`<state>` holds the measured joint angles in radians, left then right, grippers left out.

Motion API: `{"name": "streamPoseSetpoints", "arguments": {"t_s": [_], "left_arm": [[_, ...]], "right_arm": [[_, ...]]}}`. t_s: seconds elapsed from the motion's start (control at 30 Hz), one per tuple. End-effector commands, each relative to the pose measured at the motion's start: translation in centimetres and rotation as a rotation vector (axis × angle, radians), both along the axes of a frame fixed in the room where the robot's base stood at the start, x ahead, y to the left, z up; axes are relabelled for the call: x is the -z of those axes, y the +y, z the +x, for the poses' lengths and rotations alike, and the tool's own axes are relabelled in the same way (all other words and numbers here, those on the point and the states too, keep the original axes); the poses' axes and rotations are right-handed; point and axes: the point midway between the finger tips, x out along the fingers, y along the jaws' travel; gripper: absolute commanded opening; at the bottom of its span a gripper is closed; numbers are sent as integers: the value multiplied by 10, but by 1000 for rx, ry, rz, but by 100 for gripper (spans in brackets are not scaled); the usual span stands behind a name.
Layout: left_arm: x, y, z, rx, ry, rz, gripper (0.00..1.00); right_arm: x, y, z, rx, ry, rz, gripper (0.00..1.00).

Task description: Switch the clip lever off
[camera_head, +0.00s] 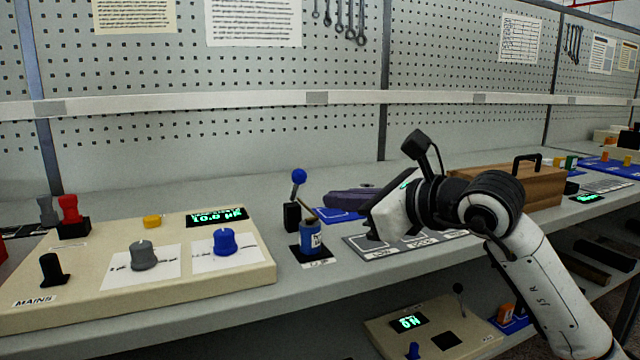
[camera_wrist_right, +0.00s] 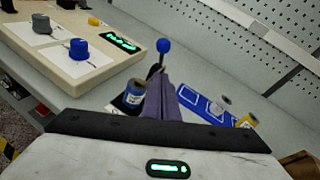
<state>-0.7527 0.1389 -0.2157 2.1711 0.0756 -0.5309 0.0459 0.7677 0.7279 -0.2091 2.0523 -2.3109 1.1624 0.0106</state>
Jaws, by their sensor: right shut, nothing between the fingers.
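A lever with a blue ball knob (camera_head: 298,177) and a black base stands upright, leaning slightly, on the bench just right of the beige control panel. Its knob also shows in the wrist view (camera_wrist_right: 163,46). I cannot read any label that names it as the clip lever. My left gripper is out of view.
A blue can (camera_head: 311,238) with a stick stands just in front of the lever. The beige panel (camera_head: 60,308) carries knobs and a green display. A brown toolbox (camera_head: 543,190) stands beyond my right arm. A lower shelf holds another panel (camera_head: 390,345).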

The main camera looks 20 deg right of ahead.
Motion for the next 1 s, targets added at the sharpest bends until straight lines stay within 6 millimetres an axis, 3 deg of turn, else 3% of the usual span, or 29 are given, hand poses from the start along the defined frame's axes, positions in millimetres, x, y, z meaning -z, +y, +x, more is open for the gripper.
{"name": "streamPoseSetpoints", "arguments": {"t_s": [0.1,0.33,0.77,1.0], "left_arm": [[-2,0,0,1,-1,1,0],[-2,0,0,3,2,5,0],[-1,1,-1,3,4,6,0],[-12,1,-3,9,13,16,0]], "right_arm": [[-6,10,18,-3,-4,2,0],[-16,21,36,-1,-1,1,0],[-17,23,38,0,1,-1,0],[-26,23,39,0,34,-2,0]]}}
